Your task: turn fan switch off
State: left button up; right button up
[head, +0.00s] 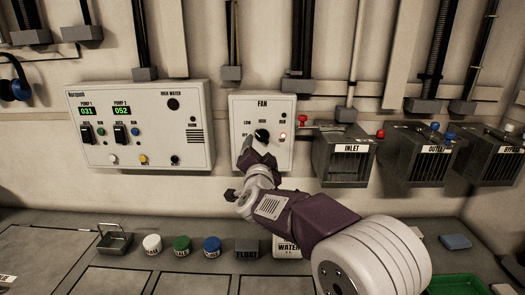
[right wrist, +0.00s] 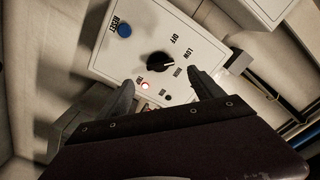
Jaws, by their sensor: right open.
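The fan switch box (head: 282,108) is a white panel on the wall, labelled FAN, with OFF, LOW and HIGH marks. Its black rotary knob (right wrist: 158,61) shows clearly in the right wrist view; I cannot tell which mark it points to. A lamp (right wrist: 145,86) on the panel glows red-white. My right gripper (head: 257,150) is in front of the box's lower part, and its hand partly hides the panel in the head view. In the right wrist view its two fingers (right wrist: 164,88) are apart, with nothing between them, short of the knob. My left gripper is not in view.
A pump control box (head: 140,145) hangs left of the fan box. Wire-fronted INLET (head: 345,158) and OUTLET (head: 425,160) boxes are to the right. Small jars (head: 181,245) and a metal tray (head: 114,242) stand on the bench below. A blue button (right wrist: 124,30) shows beside the knob.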

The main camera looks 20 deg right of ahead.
aim_at(262, 139)
jog(key=p+x, duration=0.1)
jog(key=x, duration=0.8)
jog(key=shift+s, duration=0.1)
jog(key=c, duration=1.4)
jog(key=shift+r+n+p, duration=0.15)
jog(key=shift+n+p, duration=0.45)
jog(key=shift+p, duration=0.05)
jog(key=n+p, duration=0.3)
jog(key=shift+r, duration=0.1)
jog(key=n+p, duration=0.3)
jog(key=n, duration=0.1)
jog(key=shift+p, duration=0.35)
jog(key=shift+f+n+p, duration=0.3)
jog(key=shift+n, duration=0.2)
